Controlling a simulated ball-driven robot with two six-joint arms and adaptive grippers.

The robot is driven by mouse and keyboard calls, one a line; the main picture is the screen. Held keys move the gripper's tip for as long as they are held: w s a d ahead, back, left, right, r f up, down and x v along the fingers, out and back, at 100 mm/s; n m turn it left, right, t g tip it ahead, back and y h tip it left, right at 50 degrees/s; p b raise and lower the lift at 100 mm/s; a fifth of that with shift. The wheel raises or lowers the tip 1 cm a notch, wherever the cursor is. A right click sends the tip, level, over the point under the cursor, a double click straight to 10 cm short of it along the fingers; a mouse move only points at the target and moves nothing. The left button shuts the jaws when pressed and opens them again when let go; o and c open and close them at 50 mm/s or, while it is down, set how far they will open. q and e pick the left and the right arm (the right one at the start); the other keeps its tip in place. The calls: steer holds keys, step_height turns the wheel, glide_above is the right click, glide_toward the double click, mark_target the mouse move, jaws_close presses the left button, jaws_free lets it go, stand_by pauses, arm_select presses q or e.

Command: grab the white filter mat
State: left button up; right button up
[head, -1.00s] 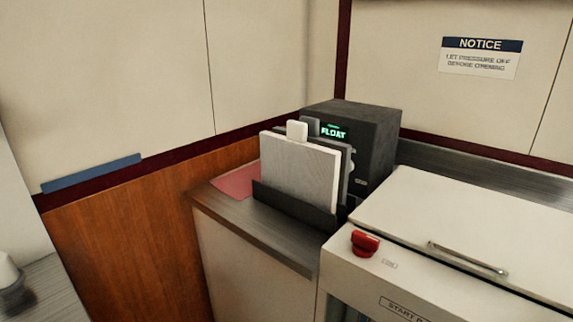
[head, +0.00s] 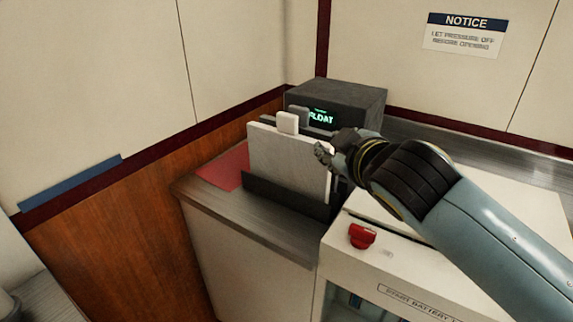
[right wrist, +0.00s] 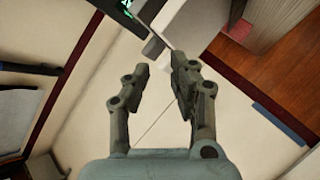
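The white filter mat (head: 285,160) stands upright in a dark rack (head: 285,196) on the metal counter, with a pale tab (head: 288,122) on its top edge. A darker panel with a grey tab stands behind it. My right gripper (head: 322,150) is beside the mat's upper right edge and overlaps it in the head view. In the right wrist view its two fingers (right wrist: 162,78) are apart with nothing between them. The mat (right wrist: 195,20) and its tab (right wrist: 153,46) show just beyond the fingertips. I cannot tell whether they touch. My left gripper is out of view.
A dark box with a green lit display (head: 321,118) stands behind the rack. A red sheet (head: 222,167) lies left of it. A white cabinet with a red knob (head: 362,235) is at the front right. The left counter strip is clear.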

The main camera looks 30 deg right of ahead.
steer(key=w+a+r+n+t+y, duration=0.2)
steer(key=w+r+n+t, duration=0.45)
steer(key=r, duration=0.65)
steer(key=w+a+r+n+g+y, duration=0.25)
steer(key=a+n+y, duration=0.55)
steer(key=n, duration=0.5)
steer(key=w+a+r+n+g+y, duration=0.2)
steer(key=a+r+n+g+y, duration=0.3)
steer(key=n+y, duration=0.55)
steer(key=n+g+h, duration=0.6)
steer(key=g+h, duration=0.2)
steer(key=h, duration=0.5)
glide_toward(289, 114)
steer(key=p+x, duration=0.1)
steer(key=x, duration=0.4)
steer(key=shift+s+a+p, duration=0.2)
steer(key=shift+p, duration=0.2)
steer(key=p+x, duration=0.2)
steer(key=x, duration=0.3)
steer(key=shift+w, duration=0.2)
steer(key=shift+w+f+h, duration=0.1)
steer(key=shift+f+h, duration=0.15)
steer(key=shift+f, duration=0.1)
